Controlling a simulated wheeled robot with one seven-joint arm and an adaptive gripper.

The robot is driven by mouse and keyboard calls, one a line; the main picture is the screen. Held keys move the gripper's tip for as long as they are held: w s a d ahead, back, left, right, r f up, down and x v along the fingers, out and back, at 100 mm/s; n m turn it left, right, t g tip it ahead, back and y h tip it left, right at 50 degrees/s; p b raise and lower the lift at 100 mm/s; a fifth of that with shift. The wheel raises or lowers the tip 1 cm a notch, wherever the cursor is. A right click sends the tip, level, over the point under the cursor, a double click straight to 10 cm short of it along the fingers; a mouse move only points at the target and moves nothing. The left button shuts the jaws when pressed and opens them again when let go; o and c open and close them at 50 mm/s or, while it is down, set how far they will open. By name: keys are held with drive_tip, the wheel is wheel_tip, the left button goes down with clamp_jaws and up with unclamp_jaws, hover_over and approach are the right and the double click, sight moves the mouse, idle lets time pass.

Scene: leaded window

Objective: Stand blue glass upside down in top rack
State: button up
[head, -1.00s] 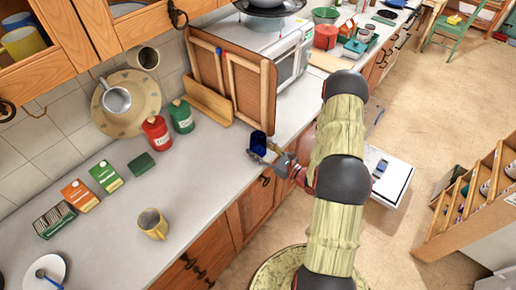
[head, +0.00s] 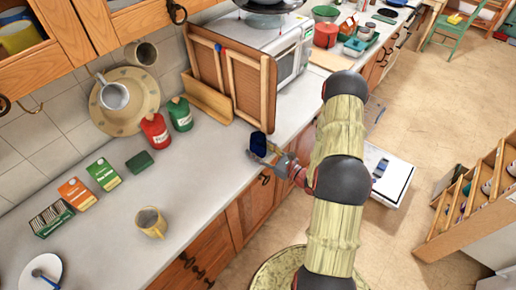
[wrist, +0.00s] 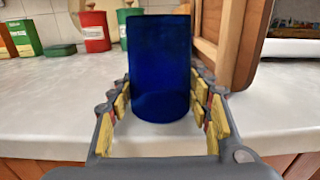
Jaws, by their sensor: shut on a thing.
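The blue glass (head: 258,143) is at the front edge of the grey counter, left of my arm. In the wrist view the dark blue glass (wrist: 160,70) looks upright between my two fingers. My gripper (head: 266,152) is shut on it, with yellow pads against both sides; the gripper also shows in the wrist view (wrist: 161,100). I cannot tell whether the glass's base touches the counter. A rack is not clearly visible; a white open panel or drawer (head: 393,180) with a small blue item shows right of my arm, partly hidden by it.
A wooden board frame (head: 250,90) and a microwave (head: 295,62) stand behind the glass. Red (head: 155,130) and green (head: 180,115) canisters and a yellowish mug (head: 151,222) are to the left. Wooden shelving (head: 470,195) stands at right.

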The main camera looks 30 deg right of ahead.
drive_tip(key=shift+f, duration=0.15)
drive_tip(key=o, duration=1.5)
drive_tip(key=shift+o, duration=0.2)
drive_tip(key=shift+s, duration=0.1)
drive_tip(key=v, duration=1.1)
drive_tip(key=shift+s, duration=0.4)
drive_tip(key=shift+d, duration=0.15)
